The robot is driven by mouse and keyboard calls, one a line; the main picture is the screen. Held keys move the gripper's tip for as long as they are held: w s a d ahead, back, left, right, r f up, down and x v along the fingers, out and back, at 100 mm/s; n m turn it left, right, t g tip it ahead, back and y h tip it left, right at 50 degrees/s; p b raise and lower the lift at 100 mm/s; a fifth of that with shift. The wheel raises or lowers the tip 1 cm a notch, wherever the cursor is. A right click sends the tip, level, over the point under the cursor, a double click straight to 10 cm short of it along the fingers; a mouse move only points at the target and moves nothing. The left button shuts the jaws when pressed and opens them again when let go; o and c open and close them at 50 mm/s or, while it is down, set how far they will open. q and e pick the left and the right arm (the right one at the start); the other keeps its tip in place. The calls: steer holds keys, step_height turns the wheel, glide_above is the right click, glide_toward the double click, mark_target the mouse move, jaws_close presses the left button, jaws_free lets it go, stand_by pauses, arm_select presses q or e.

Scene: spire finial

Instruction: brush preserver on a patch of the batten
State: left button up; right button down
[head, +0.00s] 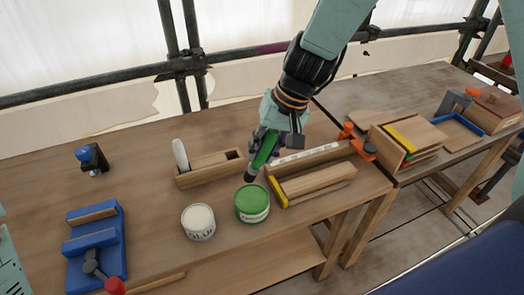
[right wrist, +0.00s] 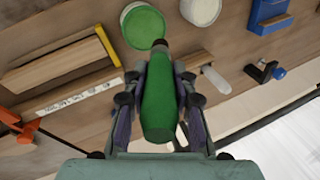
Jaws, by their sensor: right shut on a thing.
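My right gripper (head: 275,140) is shut on a green-handled brush (head: 264,150), which also shows between the fingers in the right wrist view (right wrist: 158,100). The brush points down, its dark bristle end (right wrist: 160,45) close to the rim of the green preserver tin (head: 252,204). I cannot tell whether they touch. The tin top looks green; it also shows in the right wrist view (right wrist: 142,25). A pale wooden batten (head: 318,180), with a yellow strip near its end, lies right of the tin; it also shows in the right wrist view (right wrist: 62,65). My left gripper is out of view.
A glue tin (head: 198,222) stands left of the green tin. Behind is a wooden holder (head: 210,168) with a pale-handled tool. A labelled strip (head: 305,158) and orange clamp (head: 358,142) lie behind the batten. A blue vise-like fixture (head: 95,245) is at left.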

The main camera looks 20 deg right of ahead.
steer(key=shift+d+f, duration=0.25)
steer(key=shift+f, duration=0.1)
steer(key=shift+w+f+b, duration=0.15)
steer(key=shift+f+b, duration=0.2)
steer(key=shift+b, duration=0.15)
steer(key=shift+b+x, duration=0.65)
steer(key=shift+x, duration=0.1)
steer(key=shift+s+f+b, duration=0.25)
steer(key=shift+f+b, duration=0.5)
steer(key=shift+f, duration=0.15)
steer(key=shift+w+f+b, duration=0.15)
steer(key=shift+f+b, duration=0.55)
steer(key=shift+f, duration=0.15)
steer(key=shift+d+r, duration=0.1)
